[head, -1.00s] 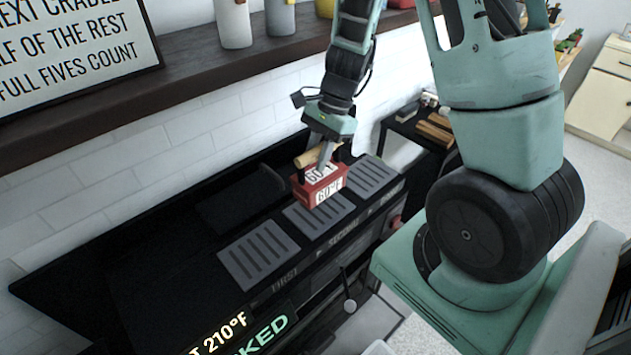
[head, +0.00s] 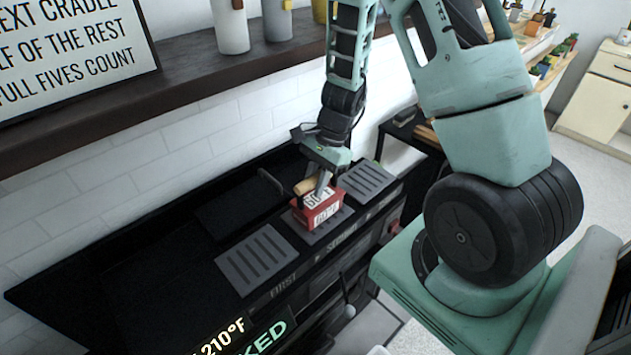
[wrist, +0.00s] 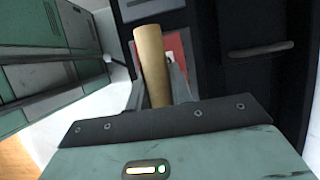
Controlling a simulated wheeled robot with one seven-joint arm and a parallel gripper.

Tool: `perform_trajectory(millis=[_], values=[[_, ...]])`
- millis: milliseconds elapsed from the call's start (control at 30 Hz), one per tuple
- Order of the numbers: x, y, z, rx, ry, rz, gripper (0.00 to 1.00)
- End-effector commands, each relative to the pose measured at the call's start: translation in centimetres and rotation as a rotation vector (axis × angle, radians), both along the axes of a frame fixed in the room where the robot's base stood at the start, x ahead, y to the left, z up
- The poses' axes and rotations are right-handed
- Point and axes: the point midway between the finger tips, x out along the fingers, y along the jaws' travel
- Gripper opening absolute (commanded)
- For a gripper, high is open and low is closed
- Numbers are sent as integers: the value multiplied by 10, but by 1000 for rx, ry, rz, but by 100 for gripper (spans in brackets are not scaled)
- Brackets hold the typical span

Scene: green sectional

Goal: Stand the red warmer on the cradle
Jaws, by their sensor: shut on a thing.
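The red warmer (head: 324,213) has a white label and a pale wooden handle (head: 305,186). In the head view it is upright at the middle slotted grey plate, marked SECOND (head: 332,231), and hides part of it. I cannot tell if its base touches the plate. My gripper (head: 323,183) is shut on the handle from above. In the wrist view the handle (wrist: 152,65) lies between the fingers, with a bit of the red body (wrist: 174,45) behind it. Two other slotted plates are bare: one marked FIRST (head: 257,259) at the left, one at the right (head: 367,180).
The plates lie on a black unit (head: 150,275) against a white tiled wall (head: 120,185). A dark shelf (head: 200,72) with bottles (head: 230,28) and a sign (head: 70,50) runs above. A dark raised handle (head: 270,183) stands behind the plates. A lit display (head: 225,338) is at the front.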

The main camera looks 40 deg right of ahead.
Motion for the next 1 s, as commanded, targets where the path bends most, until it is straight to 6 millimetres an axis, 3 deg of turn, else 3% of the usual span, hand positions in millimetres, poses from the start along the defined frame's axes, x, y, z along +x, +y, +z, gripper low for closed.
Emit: perform_trajectory(millis=[33,67,133,400,567,1000], values=[[0,0,-2,0,-1,0,0],[0,0,-2,0,0,0,27],[0,0,-1,0,0,0,44],[0,0,-1,0,0,0,44],[1,-3,9,-1,-4,-1,44],[2,-37,89,-2,-5,0,44]])
